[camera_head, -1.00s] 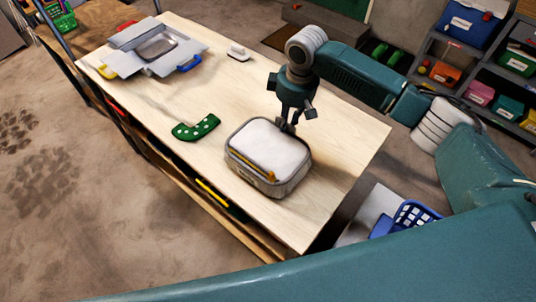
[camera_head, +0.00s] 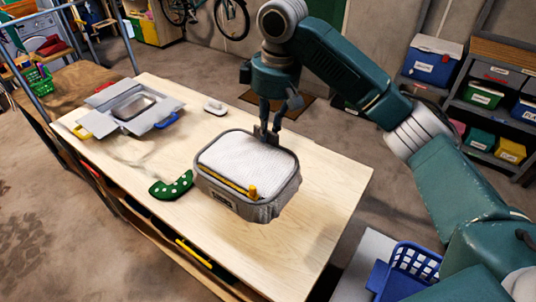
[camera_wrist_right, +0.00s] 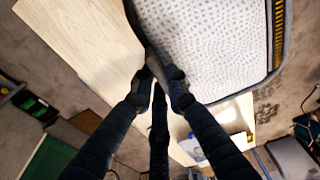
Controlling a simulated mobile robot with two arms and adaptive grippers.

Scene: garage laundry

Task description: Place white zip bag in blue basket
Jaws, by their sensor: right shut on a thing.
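The white zip bag (camera_head: 245,165) has a white mesh top, grey sides and a yellow zip. My right gripper (camera_head: 268,135) is shut on its far edge and holds it above the wooden table. In the right wrist view the fingers (camera_wrist_right: 160,85) pinch the bag's dark rim, with the bag (camera_wrist_right: 215,45) at the upper right. The blue basket (camera_head: 412,268) stands low at the bottom right, beyond the table's right end, partly covered by my right arm. My left gripper is not in view.
The wooden table (camera_head: 310,210) also bears a green dotted item (camera_head: 171,187), a grey box with open flaps (camera_head: 130,108) and a small white object (camera_head: 215,107). Shelves with coloured bins (camera_head: 485,95) stand at the right. The table's right end is clear.

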